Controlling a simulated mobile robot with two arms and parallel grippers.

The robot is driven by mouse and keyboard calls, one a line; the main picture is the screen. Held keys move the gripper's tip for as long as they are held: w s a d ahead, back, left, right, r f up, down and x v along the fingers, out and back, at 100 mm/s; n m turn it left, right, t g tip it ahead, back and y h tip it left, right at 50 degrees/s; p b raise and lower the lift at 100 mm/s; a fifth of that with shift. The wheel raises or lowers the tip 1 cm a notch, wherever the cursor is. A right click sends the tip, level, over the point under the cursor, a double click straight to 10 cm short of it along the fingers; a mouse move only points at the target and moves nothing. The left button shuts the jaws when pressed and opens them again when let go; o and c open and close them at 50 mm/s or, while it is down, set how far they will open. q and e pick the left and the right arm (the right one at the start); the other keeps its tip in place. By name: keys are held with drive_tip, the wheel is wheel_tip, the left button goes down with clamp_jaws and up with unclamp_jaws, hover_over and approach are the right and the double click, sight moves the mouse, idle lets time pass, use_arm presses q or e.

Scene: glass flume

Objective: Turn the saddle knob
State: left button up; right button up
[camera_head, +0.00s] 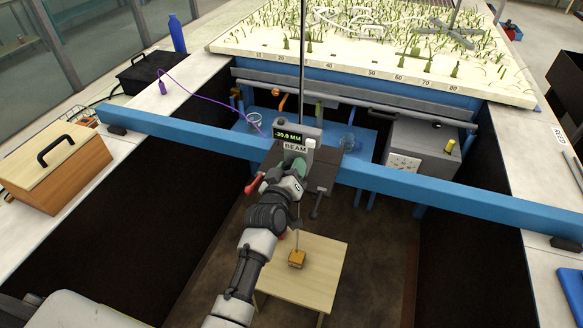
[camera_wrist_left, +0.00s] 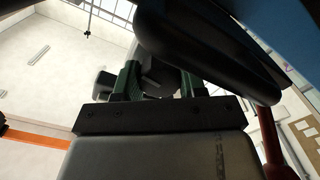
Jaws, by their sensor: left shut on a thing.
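The saddle (camera_head: 322,158) sits across the blue beam, with a lit display reading -20.0 MM (camera_head: 288,135) and a BEAM label. My left gripper (camera_head: 294,172) is at the front of the saddle, below the display. In the left wrist view, its two green fingers (camera_wrist_left: 158,82) are closed on a dark knob (camera_wrist_left: 160,70), which I take to be the saddle knob. The wrist hides most of the knob in the head view. A red-handled lever (camera_head: 254,185) is just left of the gripper. My right gripper is not in view.
The blue beam (camera_head: 430,199) spans the flume. A small wooden table (camera_head: 318,275) with an orange-brown block (camera_head: 297,259) stands below my arm. A wooden box (camera_head: 57,165) and blue bottle (camera_head: 177,34) are at left. A grey box (camera_head: 420,148) stands behind the beam.

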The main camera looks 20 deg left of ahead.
use_arm(q)
drive_tip(key=o, duration=0.9)
drive_tip(key=shift+o, duration=0.2)
drive_tip(key=shift+s, duration=0.1)
drive_tip(key=s+b, duration=0.2)
drive_tip(key=s, duration=0.8)
drive_tip(key=shift+s+a+b, duration=0.2)
drive_tip(key=shift+s+b, duration=0.15)
